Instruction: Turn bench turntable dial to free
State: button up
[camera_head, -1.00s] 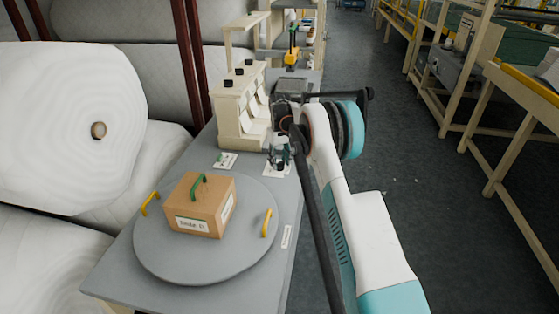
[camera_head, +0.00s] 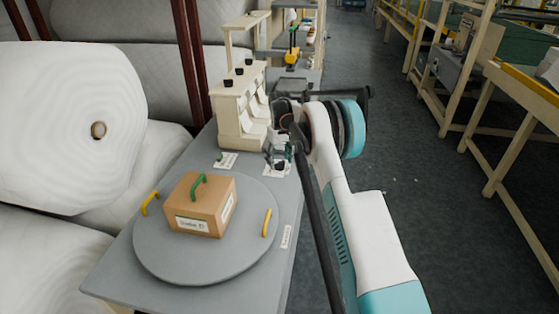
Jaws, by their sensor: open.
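The round grey turntable (camera_head: 190,262) lies on the bench, with a yellow handle on its left and another on its right. A cardboard box (camera_head: 212,212) with a green handle and a white label stands on it. Behind the turntable are two small white plates on the bench. My gripper (camera_head: 279,162) is open, fingers pointing down at this plate. Whether it touches the dark piece is hidden.
A beige rack (camera_head: 240,108) with black knobs stands behind the plates. Large white wadding rolls (camera_head: 65,130) fill the left side. A white label (camera_head: 286,237) lies along the bench's right edge. The floor aisle (camera_head: 420,190) to the right is clear.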

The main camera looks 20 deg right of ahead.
aim_at(279, 163)
notch_tip(279, 163, up, 11)
jog(key=shift+r, duration=0.2)
dwell(0.5)
jog(key=s+a+r+t, duration=0.2)
jog(key=s+a+r, duration=0.3)
jog(key=s+r, duration=0.55)
jog(key=s+a+r+t, duration=0.2)
jog(key=s+a+r, duration=0.4)
jog(key=s+r, duration=0.4)
jog(key=s+a+f+t, duration=0.1)
jog(key=s+a+f, duration=0.2)
jog(key=s, duration=1)
jog(key=s+a+f+m+t, duration=0.1)
jog(key=s+f, duration=0.4)
jog(key=s, duration=0.9)
jog(key=shift+s+a+f+t, duration=0.25)
jog(key=shift+a+f+t, duration=0.25)
jog(key=shift+a, duration=0.5)
